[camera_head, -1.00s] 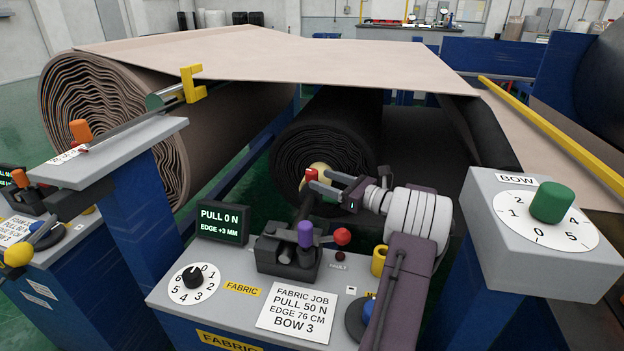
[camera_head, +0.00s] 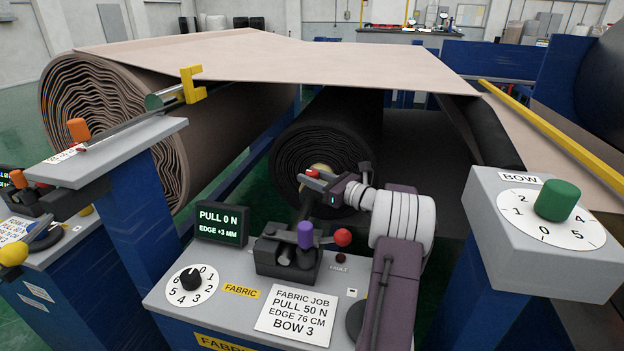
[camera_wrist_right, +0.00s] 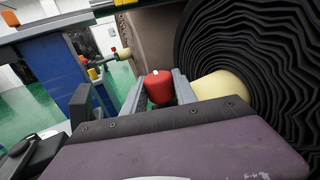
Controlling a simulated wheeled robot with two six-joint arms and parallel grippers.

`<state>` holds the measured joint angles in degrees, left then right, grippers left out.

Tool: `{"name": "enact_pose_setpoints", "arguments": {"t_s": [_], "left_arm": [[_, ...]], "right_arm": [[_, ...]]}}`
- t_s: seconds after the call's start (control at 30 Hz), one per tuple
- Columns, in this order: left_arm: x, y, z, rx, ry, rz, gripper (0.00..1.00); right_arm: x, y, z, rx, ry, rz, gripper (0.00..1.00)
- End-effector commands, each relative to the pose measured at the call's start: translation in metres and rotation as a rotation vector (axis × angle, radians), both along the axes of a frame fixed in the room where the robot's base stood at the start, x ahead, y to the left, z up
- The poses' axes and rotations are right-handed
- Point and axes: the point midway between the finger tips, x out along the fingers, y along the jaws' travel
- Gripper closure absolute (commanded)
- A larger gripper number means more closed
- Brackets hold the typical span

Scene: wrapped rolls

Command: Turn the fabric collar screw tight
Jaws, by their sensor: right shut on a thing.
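The collar screw has a red knob (camera_head: 312,173) in front of the black fabric roll's pale yellow core end. In the wrist view the same red knob (camera_wrist_right: 159,88) sits between the two grey fingers of my right gripper (camera_wrist_right: 158,92), with a small white mark on top. My right gripper (camera_head: 315,176) is shut on this knob. The pale yellow core (camera_wrist_right: 222,86) shows just right of the fingers. The fingers hide part of the knob and its shaft. My left gripper is not in view.
Below my right arm stands a console with a black dial (camera_head: 191,279), a purple-topped lever (camera_head: 305,236), a red ball knob (camera_head: 342,237) and a display (camera_head: 221,223) reading PULL 0 N, EDGE +3 MM. A BOW box with a green knob (camera_head: 557,201) stands at right.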

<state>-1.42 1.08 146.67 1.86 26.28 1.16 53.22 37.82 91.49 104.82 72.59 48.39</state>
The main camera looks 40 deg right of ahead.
Motion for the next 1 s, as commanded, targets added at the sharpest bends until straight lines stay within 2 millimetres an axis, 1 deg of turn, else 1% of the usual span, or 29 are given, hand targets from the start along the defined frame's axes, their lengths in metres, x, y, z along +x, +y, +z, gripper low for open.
{"name": "enact_pose_setpoints", "arguments": {"t_s": [0.03, 0.1, 0.2, 0.3, 0.4, 0.7, 0.73, 0.77, 0.8, 1.0], "left_arm": [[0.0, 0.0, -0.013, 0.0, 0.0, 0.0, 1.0], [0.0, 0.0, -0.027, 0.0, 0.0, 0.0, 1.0], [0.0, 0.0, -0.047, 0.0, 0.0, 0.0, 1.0], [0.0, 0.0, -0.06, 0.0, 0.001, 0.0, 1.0], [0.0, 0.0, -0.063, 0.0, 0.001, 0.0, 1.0], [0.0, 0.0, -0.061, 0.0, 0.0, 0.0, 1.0], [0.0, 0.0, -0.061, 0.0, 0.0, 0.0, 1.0], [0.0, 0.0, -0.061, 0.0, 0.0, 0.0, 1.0], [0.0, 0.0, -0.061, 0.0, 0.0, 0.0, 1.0], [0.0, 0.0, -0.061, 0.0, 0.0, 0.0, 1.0]], "right_arm": [[0.0, 0.002, -0.004, -0.001, -0.004, -0.043, 1.0], [0.0, 0.002, -0.006, -0.001, -0.007, -0.124, 1.0], [0.0, 0.002, -0.007, -0.005, -0.006, -0.23, 1.0], [0.0, 0.001, -0.005, -0.006, -0.007, -0.306, 1.0], [-0.001, 0.0, -0.002, -0.002, -0.005, -0.346, 1.0], [-0.001, -0.001, 0.001, 0.002, -0.002, -0.358, 1.0], [-0.001, -0.001, 0.001, 0.002, -0.002, -0.357, 0.63], [-0.001, -0.001, 0.001, 0.002, -0.002, -0.357, 0.55], [-0.001, -0.001, 0.001, 0.002, -0.002, -0.357, 0.44], [-0.001, -0.001, 0.0, 0.001, -0.001, -0.356, 0.44]]}}
